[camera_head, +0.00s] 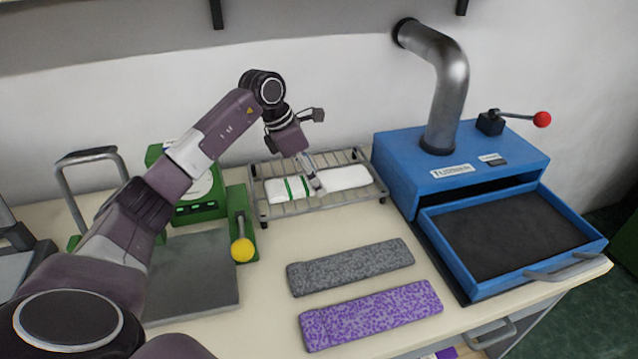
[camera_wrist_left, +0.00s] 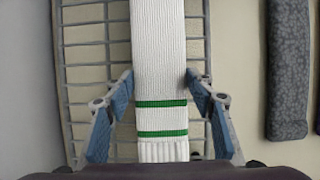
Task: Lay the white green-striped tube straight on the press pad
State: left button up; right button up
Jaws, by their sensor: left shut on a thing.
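The white tube with green stripes (camera_head: 345,178) lies flat on a wire rack (camera_head: 262,212) at the back of the table. In the left wrist view the tube (camera_wrist_left: 158,45) runs lengthwise, with two green bands near its ribbed end. My left gripper (camera_head: 316,186) reaches down onto the tube between its ends. Its two blue-padded fingers (camera_wrist_left: 159,78) are closed on the tube's long sides. A grey flat plate (camera_head: 195,275) lies before a green machine, and a dark pad (camera_head: 510,235) fills a blue drawer; I cannot tell which is the press pad. My right gripper is out of view.
A blue machine (camera_head: 470,165) with a pipe and red-knobbed lever stands at right, drawer pulled open. A grey speckled tube (camera_head: 350,266) and a purple speckled tube (camera_head: 370,314) lie in front of the rack. A green machine (camera_head: 208,200) with a yellow knob (camera_head: 242,250) is at left.

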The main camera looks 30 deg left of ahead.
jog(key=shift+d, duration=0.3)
